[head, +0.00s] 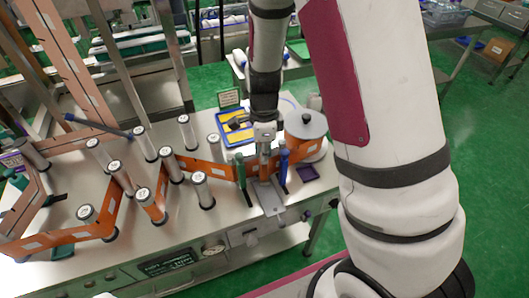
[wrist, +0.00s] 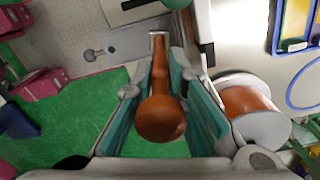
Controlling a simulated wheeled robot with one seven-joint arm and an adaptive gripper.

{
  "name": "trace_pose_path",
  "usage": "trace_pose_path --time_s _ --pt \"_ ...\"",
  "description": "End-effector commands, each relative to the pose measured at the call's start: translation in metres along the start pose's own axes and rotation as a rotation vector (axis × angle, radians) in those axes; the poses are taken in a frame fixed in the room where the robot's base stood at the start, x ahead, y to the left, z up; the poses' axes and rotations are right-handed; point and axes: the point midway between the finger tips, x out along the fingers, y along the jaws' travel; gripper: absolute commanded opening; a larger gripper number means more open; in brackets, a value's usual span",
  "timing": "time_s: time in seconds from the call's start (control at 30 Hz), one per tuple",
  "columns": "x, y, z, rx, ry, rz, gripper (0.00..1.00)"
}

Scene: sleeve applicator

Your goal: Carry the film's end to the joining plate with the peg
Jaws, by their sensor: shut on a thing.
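My gripper (head: 265,160) points down over the machine table and is shut on an orange-brown peg. In the wrist view the peg (wrist: 160,118) sits between the teal finger pads, its round head toward the camera. Orange film (head: 212,172) runs from the rollers on the left to the green post beside my gripper. Film also shows between my gripper and the orange roll (head: 305,125) on the right. The grey joining plate (head: 268,197) lies just below and in front of my gripper. I cannot tell whether the film's end is held with the peg.
A green post (head: 240,172) and a blue post (head: 283,165) stand close on either side of my gripper. Several upright rollers (head: 201,190) fill the table's left. A blue tray (head: 235,128) lies behind, and a small purple dish (head: 307,172) lies to the right.

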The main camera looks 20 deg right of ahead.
Motion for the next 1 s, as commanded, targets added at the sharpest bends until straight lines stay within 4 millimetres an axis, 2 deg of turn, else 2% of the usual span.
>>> trace_pose_path --time_s 0.37,0.7,1.0 --pt "0.001 0.0 0.0 0.0 0.0 0.0 0.0" --pt "0.014 -0.001 0.0 0.001 0.0 0.0 0.0" --pt "0.015 0.0 0.0 0.0 0.0 -0.001 0.0"
